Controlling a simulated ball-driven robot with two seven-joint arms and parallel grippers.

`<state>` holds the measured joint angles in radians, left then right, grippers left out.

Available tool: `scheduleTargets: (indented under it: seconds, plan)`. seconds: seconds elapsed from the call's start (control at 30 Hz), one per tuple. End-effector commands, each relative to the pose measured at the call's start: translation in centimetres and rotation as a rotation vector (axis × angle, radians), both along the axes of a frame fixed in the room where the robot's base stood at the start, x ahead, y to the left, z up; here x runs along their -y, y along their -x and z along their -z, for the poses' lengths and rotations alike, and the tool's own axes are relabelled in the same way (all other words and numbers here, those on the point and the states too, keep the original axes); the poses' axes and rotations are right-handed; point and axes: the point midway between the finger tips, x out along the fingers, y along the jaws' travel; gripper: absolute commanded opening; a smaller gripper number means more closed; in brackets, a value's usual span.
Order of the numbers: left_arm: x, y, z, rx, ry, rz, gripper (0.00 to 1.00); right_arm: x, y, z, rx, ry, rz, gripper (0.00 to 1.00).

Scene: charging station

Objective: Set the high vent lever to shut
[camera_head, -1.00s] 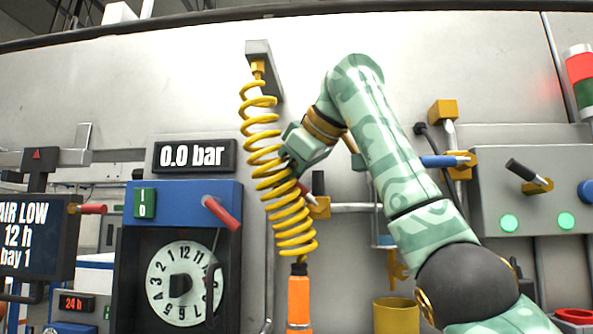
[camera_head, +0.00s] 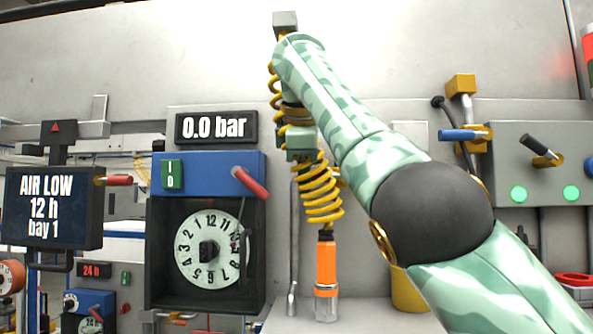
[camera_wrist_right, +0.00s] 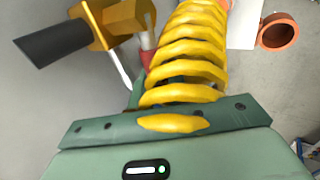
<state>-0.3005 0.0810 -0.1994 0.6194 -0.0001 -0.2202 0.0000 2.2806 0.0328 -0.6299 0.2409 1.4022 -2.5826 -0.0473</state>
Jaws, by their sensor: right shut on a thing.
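Several levers show, and no label tells which is the high vent lever. A blue-handled lever (camera_head: 463,134) on a yellow valve sits on the wall pipe, lying level. A black-handled lever (camera_head: 538,145) is on the grey panel. In the right wrist view, a dark handle (camera_wrist_right: 52,42) on a yellow valve body (camera_wrist_right: 122,22) stands up-left of the fingers, apart from them. My right gripper (camera_head: 300,152) is at the yellow coiled hose (camera_head: 321,197). Its jaws (camera_wrist_right: 170,124) appear shut on a loop of that hose; the fingertips are partly hidden. My left gripper is out of view.
The blue-topped timer box (camera_head: 208,170) with a red lever (camera_head: 249,182) stands left of the hose. An orange tool (camera_head: 326,262) hangs below the coil. A yellow cup (camera_head: 408,292) stands behind my arm.

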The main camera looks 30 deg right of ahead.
Motion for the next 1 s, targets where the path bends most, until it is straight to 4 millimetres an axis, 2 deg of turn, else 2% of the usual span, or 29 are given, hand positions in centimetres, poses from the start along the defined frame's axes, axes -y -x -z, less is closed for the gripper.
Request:
scheduleTargets:
  seconds: [0.53,0.57,0.6,0.63,0.87,1.0]
  plan:
    - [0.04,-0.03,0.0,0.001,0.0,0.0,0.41,0.2,-0.12,0.36,-0.016,0.018,-0.006,0.0]
    - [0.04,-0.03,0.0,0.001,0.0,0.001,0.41,0.19,-0.12,0.36,-0.016,0.018,-0.006,0.21]
    - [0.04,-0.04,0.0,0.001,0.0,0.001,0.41,0.2,-0.12,0.36,-0.016,0.018,-0.006,0.32]
    - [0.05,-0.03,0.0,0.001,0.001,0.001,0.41,0.21,-0.11,0.36,-0.016,0.018,-0.006,0.38]
    - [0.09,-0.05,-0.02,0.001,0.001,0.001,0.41,0.27,-0.07,0.29,-0.015,0.019,-0.003,0.38]
    - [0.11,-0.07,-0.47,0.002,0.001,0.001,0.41,0.01,0.27,-0.51,-0.014,0.019,-0.004,0.38]
